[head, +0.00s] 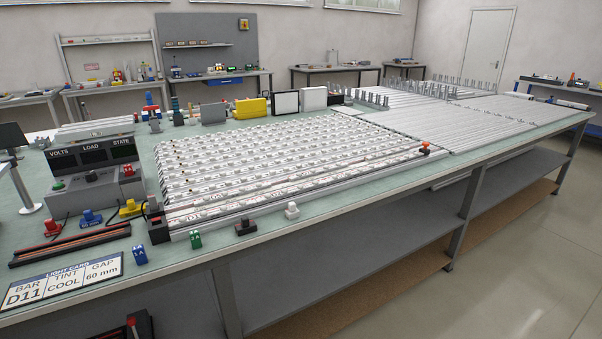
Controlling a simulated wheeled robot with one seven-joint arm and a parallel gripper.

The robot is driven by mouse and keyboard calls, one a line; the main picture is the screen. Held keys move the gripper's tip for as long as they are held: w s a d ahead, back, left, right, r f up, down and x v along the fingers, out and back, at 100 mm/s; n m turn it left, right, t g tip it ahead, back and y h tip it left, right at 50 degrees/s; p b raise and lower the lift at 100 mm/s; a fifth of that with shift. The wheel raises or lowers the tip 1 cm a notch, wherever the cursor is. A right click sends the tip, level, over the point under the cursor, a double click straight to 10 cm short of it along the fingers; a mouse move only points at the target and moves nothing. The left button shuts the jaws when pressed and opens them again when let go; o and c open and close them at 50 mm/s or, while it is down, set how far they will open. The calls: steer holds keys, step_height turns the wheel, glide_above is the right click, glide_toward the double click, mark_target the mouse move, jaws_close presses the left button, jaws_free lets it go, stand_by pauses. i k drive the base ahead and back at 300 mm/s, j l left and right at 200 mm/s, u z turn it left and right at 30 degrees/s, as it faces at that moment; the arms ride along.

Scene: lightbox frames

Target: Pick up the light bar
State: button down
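Many long white light bars (270,160) lie side by side in rows on the green-topped bench (345,222), with small printed labels too fine to read reliably. A card (62,281) at the front left reads "LIGHT CARD", bar D11, tint cool, gap 60 mm. I cannot tell which bar is D11. My gripper is not in view.
A grey meter box (92,170) marked volts, load and state stands at the left. Grey bare frames (440,115) cover the bench's far right. Small coloured blocks stand near the front edge.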

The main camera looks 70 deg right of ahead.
mark_target(325, 168)
steer(key=k+l, duration=0.15)
steer(key=l, duration=0.35)
steer(key=k+l+u, duration=0.1)
steer(key=l, duration=0.35)
steer(key=k+l+u, duration=0.1)
steer(key=l, duration=0.4)
steer(key=k+l, duration=0.3)
steer(key=l, duration=0.15)
steer(key=k+l+u, duration=0.1)
steer(key=l, duration=0.35)
steer(key=k+l, duration=0.3)
steer(key=l, duration=0.15)
steer(key=k+l+u, duration=0.1)
steer(key=l, duration=0.35)
steer(key=k+l+u, duration=0.1)
steer(key=k+l, duration=0.2)
steer(key=l, duration=0.15)
